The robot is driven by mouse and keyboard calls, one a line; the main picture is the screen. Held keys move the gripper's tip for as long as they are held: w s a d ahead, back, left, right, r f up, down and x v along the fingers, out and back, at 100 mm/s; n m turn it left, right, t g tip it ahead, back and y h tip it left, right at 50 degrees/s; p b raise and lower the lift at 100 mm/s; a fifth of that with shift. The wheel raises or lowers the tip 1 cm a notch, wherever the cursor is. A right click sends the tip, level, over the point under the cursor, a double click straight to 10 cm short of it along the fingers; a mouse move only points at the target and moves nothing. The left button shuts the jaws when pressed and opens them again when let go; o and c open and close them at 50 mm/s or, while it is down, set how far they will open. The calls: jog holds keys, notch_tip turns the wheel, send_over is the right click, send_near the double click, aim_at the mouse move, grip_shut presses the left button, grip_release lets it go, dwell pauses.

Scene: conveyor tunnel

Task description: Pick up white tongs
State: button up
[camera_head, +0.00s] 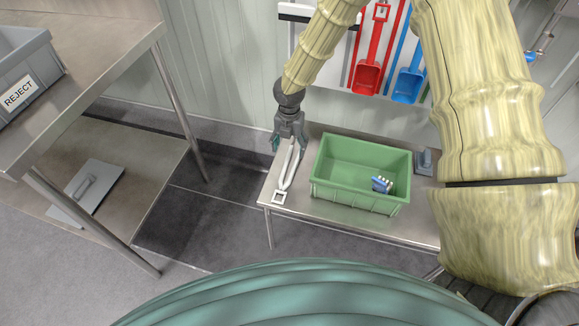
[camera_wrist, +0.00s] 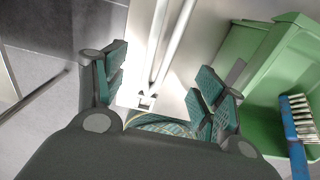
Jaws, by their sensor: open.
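The white tongs (camera_head: 285,178) lie lengthwise on the left end of a low steel table (camera_head: 330,217), left of a green crate. A square loop shows at their near end in the head view. My gripper (camera_head: 289,143) is over the far part of the tongs, pointing down. In the wrist view my gripper (camera_wrist: 160,82) is open, with its teal-padded fingers wide apart. The tongs (camera_wrist: 164,45) run between the fingers' sides, with clear gaps to both. Nothing is held. The exact height of the fingers above the tongs cannot be told.
The green crate (camera_head: 360,201) stands close to the right of the tongs, with a blue brush (camera_head: 382,184) inside. A steel bench with a grey REJECT bin (camera_head: 20,92) is at left. Red (camera_head: 367,77) and blue (camera_head: 407,85) scoops hang on the back wall.

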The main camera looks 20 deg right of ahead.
send_over(289, 170)
jog(key=f, duration=0.4)
jog(key=shift+w+d+f, duration=0.1)
jog(key=shift+w+f, duration=0.1)
jog(key=shift+w, duration=0.1)
jog(key=shift+s+f+b, duration=0.2)
jog(key=shift+f+b, duration=0.05)
jog(key=shift+f, duration=1.1)
jog(key=shift+s+f+b, duration=0.15)
jog(key=shift+f+b, duration=0.05)
jog(key=shift+f, duration=1.1)
jog(key=c, duration=1.1)
